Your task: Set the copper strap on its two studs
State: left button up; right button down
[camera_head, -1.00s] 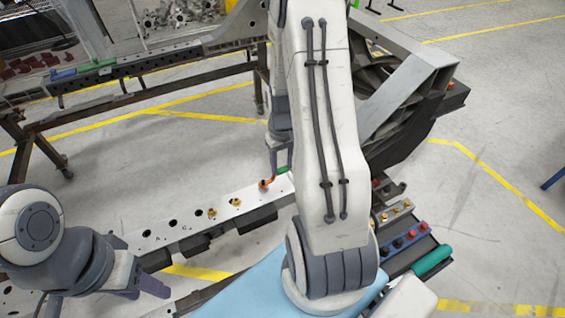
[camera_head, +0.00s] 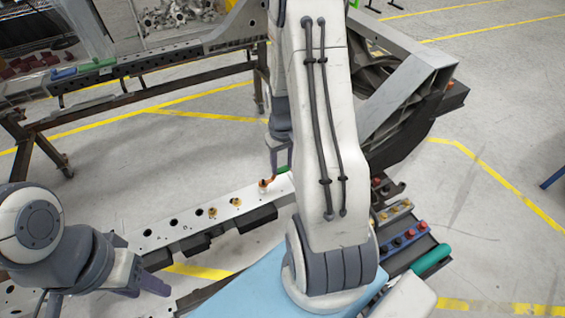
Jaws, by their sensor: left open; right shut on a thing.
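The copper strap (camera_head: 267,183) is a small orange-copper piece at the tip of my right gripper (camera_head: 279,168). My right gripper points down and is shut on the strap, just over the white rail (camera_head: 187,224); I cannot tell whether the strap touches the rail. Two brass studs, one (camera_head: 236,202) and another (camera_head: 212,212), stand on the rail to the left of the strap. My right arm hides the rail's right part. My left gripper (camera_head: 150,288) is open and empty at the lower left, in front of the rail.
A tray (camera_head: 408,243) with red, black and brass parts and a green-handled tool (camera_head: 431,261) lies at the right. A light blue surface (camera_head: 245,292) is at the bottom.

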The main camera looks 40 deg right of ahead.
jog(key=shift+f, duration=0.4)
dwell(0.3)
jog(key=shift+c, duration=1.3)
grip_release()
notch_tip(320, 180, up, 9)
jog(key=p, duration=0.7)
jog(key=shift+p, duration=0.35)
